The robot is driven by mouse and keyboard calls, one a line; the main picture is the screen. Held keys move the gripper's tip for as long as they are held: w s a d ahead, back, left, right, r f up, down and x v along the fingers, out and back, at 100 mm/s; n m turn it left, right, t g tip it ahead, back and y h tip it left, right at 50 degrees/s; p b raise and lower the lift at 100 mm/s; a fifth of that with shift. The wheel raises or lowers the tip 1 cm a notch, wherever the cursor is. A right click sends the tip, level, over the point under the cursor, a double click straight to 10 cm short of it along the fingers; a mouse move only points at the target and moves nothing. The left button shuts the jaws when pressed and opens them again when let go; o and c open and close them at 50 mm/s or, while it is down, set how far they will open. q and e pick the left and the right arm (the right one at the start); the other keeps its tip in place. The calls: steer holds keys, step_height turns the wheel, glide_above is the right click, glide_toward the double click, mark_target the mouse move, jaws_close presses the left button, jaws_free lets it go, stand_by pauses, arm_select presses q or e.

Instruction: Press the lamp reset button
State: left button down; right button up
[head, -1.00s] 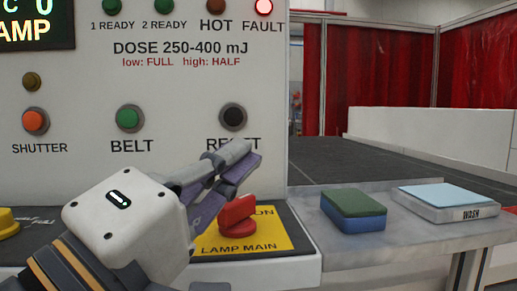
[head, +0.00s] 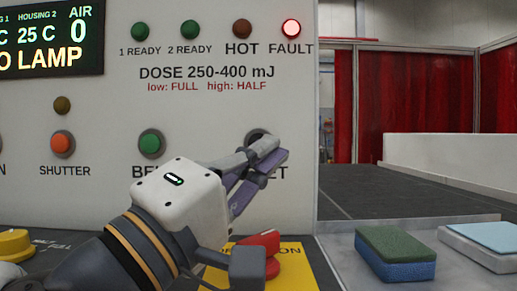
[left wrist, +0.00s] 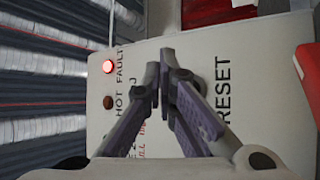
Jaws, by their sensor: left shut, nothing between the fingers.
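The reset button (head: 256,135), a dark round button on the white panel, shows only its upper edge behind my left gripper in the head view. The "RESET" label is mostly covered there. In the left wrist view the label (left wrist: 223,90) is clear, and a dark part of the button (left wrist: 198,84) shows beside the fingers. My left gripper (head: 274,150) is shut and empty, its fingertips in front of the button area; they also show in the left wrist view (left wrist: 160,72). I cannot tell whether they touch the button. My right gripper is not in view.
The green belt button (head: 150,142) and orange shutter button (head: 63,143) are to the left. The red lamp main switch (head: 264,246) stands below the gripper. A green-and-blue sponge (head: 396,253) lies at right. The fault lamp (head: 291,28) glows red.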

arm_select(q)
steer(key=shift+w+b, duration=0.3)
steer(key=shift+w, duration=1.85)
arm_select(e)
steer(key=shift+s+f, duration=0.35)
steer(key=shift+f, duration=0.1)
arm_select(q)
steer(key=shift+w, duration=0.45)
steer(key=shift+w, duration=0.45)
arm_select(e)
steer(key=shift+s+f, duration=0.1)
arm_select(q)
steer(key=shift+s, duration=0.85)
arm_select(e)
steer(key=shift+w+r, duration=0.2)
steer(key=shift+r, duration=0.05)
arm_select(q)
steer(key=shift+s, duration=0.1)
